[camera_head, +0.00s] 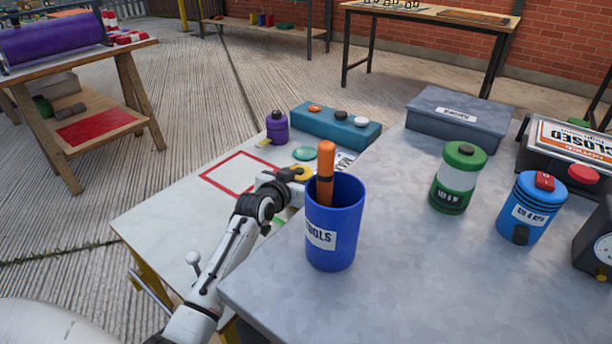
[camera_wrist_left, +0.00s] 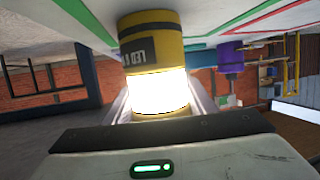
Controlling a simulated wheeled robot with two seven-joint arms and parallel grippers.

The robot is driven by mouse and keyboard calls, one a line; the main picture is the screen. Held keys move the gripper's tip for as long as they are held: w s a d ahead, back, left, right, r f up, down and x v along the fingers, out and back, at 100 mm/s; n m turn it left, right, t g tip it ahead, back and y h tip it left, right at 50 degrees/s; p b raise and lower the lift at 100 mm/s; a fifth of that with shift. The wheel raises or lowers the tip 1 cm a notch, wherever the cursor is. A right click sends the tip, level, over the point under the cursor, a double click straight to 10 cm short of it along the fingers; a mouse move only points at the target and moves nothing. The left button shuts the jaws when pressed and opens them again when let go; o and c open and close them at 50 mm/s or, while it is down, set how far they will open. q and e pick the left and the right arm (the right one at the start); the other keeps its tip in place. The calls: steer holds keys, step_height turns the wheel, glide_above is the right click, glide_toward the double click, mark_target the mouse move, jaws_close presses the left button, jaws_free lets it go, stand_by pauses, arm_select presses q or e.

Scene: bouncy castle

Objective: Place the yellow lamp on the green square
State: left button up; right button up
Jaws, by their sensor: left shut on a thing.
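The yellow lamp shows as a small yellow part (camera_head: 301,173) in the head view, mostly hidden by my gripper and the blue cup. In the left wrist view the yellow lamp (camera_wrist_left: 152,42) has a dark labelled band and a bright glowing section. My left gripper (camera_head: 290,176) is shut on it, over the white table. A green marking, seemingly the green square (camera_head: 279,223), is largely hidden behind my arm and the cup. Green lines also show in the left wrist view (camera_wrist_left: 272,9). I cannot tell whether the lamp touches the table. My right gripper is not in view.
The blue cup (camera_head: 335,232) with an orange-handled tool stands on the grey table close beside my gripper. A red square outline (camera_head: 206,177), a purple canister (camera_head: 277,128) and a teal box (camera_head: 335,126) are on the white table (camera_head: 150,222). Its left part is clear.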

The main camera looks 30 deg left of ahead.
arm_select(q)
steer(key=o, duration=1.3)
steer(key=shift+s+r+p, duration=0.2)
steer(key=shift+p, duration=0.15)
steer(key=p+v, duration=1)
steer(key=v, duration=0.1)
steer(key=shift+s, duration=0.25)
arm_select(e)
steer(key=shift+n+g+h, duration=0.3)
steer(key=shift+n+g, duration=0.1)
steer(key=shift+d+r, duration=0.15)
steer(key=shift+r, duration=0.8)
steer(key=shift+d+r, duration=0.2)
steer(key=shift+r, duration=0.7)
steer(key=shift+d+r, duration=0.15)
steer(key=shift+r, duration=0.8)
